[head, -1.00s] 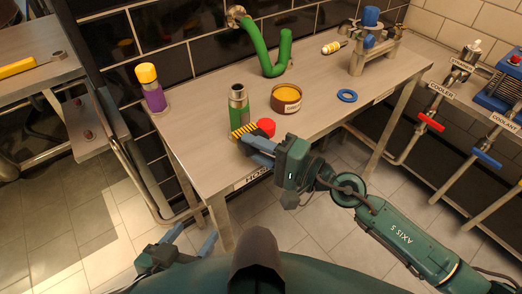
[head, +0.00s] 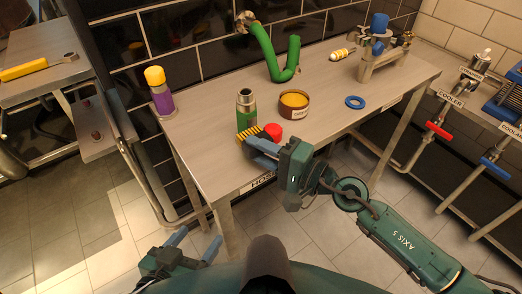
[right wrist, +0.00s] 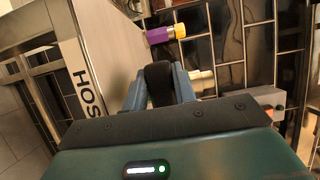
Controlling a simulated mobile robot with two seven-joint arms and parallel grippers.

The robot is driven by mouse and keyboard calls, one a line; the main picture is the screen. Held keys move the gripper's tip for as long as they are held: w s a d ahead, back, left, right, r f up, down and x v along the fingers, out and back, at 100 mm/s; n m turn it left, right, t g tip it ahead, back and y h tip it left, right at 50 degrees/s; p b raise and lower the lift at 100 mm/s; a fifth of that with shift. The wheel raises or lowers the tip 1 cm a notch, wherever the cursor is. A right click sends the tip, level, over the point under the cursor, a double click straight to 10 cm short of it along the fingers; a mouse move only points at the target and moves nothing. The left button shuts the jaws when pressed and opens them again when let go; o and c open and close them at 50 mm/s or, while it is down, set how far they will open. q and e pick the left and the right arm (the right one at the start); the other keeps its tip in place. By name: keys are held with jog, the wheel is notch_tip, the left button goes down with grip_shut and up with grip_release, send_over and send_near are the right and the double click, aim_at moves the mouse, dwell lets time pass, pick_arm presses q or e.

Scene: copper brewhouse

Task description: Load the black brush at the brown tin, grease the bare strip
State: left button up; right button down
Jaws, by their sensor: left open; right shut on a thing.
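The brown tin (head: 294,112) stands open on the table with yellow-orange grease in it. My right gripper (head: 262,147) is at the table's front edge, in front of and left of the tin. It is shut on a black thing, which seems to be the black brush (right wrist: 159,84), between its fingers in the right wrist view. A yellow-and-black striped piece (head: 249,133) shows at its fingertips; I cannot tell whether it belongs to the brush. My left gripper (head: 195,244) is open and empty, low in front of the table. I cannot make out the bare strip for certain.
Behind the right gripper stand a green cylinder with a grey metal neck (head: 246,106) and a red cap (head: 272,131). A purple bottle (head: 161,100) is at left, a green hose (head: 266,52) at the back, a blue ring (head: 355,102) at right.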

aim_at(270, 137)
jog(key=shift+w+a, duration=0.5)
jog(key=shift+w, duration=0.15)
jog(key=w+d+b, duration=0.1)
jog(key=d+b, duration=0.1)
jog(key=b, duration=0.1)
jog(key=shift+w+d+f, duration=0.2)
jog(key=shift+w+d, duration=0.05)
jog(key=shift+w, duration=0.15)
jog(key=shift+w+d+r+b, duration=0.2)
jog(key=shift+w+d+b, duration=0.15)
jog(key=shift+b, duration=0.2)
jog(key=shift+s, duration=0.1)
